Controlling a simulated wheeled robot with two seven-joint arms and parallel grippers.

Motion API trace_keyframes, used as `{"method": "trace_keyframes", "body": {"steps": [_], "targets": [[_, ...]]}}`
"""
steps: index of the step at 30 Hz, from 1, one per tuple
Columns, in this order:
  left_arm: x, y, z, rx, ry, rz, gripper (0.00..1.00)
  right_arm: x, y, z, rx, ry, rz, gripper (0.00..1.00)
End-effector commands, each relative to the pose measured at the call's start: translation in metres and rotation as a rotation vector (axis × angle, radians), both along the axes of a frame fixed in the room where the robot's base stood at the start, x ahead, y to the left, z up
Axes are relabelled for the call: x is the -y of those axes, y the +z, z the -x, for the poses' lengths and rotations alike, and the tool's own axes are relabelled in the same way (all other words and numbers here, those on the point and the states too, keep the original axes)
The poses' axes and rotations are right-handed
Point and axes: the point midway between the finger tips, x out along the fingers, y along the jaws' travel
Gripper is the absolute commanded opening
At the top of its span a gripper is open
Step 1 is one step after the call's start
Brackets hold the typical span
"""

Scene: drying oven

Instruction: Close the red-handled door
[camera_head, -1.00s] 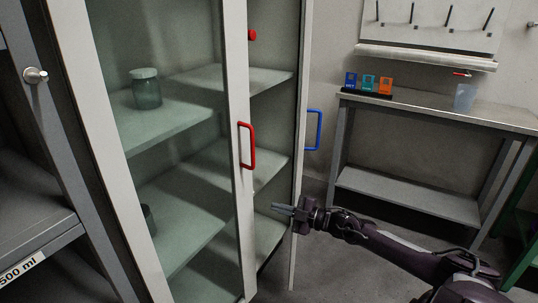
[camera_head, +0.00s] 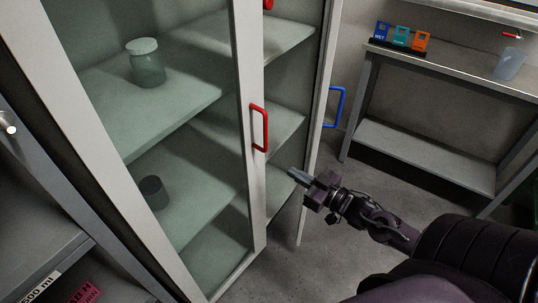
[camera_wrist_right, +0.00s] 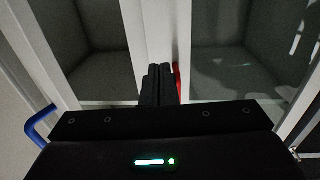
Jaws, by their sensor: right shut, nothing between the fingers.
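The cabinet door with the red handle (camera_head: 259,128) has a white frame and a glass pane, and stands in front of the shelves in the head view. The other door, with the blue handle (camera_head: 336,106), stands open at the right. My right gripper (camera_head: 293,173) is shut and empty, to the right of and below the red handle, apart from it in the head view. In the right wrist view its closed fingers (camera_wrist_right: 157,84) point at the white frame, with a sliver of red handle (camera_wrist_right: 177,82) just behind them. Whether they touch the door is unclear. My left gripper is out of view.
A lidded glass jar (camera_head: 145,64) and a dark cup (camera_head: 153,192) stand on the cabinet shelves. Grey floor is free between.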

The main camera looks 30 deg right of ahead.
Motion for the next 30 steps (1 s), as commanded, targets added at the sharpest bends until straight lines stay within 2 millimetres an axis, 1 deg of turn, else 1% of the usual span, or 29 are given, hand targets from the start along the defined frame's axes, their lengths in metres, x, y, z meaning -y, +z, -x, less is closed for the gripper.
{"method": "trace_keyframes", "body": {"steps": [1,6,12,15,21,30], "targets": [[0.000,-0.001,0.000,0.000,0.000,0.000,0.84,-0.003,0.001,-0.011,0.005,0.001,0.000,0.00],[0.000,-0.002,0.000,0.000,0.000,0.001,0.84,-0.012,0.002,-0.042,0.005,0.001,0.002,0.00],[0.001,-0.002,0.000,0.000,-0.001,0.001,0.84,-0.022,0.001,-0.073,0.003,0.001,0.001,0.00],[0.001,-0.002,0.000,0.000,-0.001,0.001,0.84,-0.026,0.001,-0.085,0.002,0.001,0.002,0.00],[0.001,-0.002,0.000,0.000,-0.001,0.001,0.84,-0.030,0.000,-0.097,0.001,0.001,0.002,0.00],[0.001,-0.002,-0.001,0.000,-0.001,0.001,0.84,-0.031,0.000,-0.099,0.000,0.001,0.002,0.00]]}}
